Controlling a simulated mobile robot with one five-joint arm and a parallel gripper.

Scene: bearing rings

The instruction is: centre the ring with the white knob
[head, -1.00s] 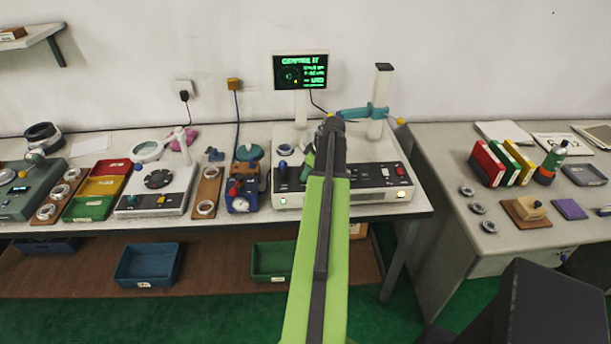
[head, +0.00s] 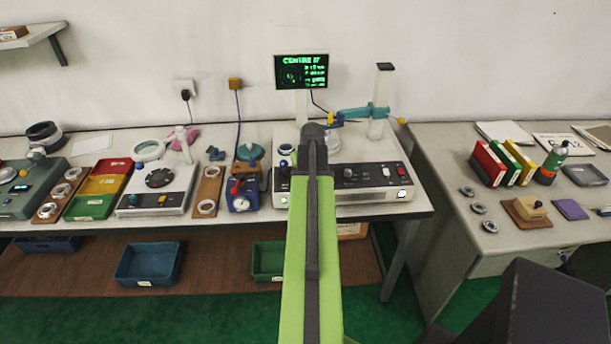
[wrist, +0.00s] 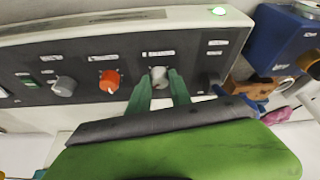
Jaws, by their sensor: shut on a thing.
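The white knob (wrist: 158,74) is on the dark front panel of the measuring machine (head: 372,196). In the wrist view my gripper (wrist: 159,88) has its green fingers on either side of the knob, shut on it. In the head view my arm hides the gripper and the knob. The machine's round table (head: 333,147) shows only in part behind my arm, and I cannot make out the ring on it. The teal probe arm (head: 362,113) reaches left from its post over the table. The screen (head: 301,71) shows green text reading "CENTRE IT".
An orange knob (wrist: 109,80) and a grey knob (wrist: 64,86) sit on the same panel, close to my fingers. A blue device (wrist: 279,43) stands beside the machine. Several loose rings lie on the right desk (head: 430,165).

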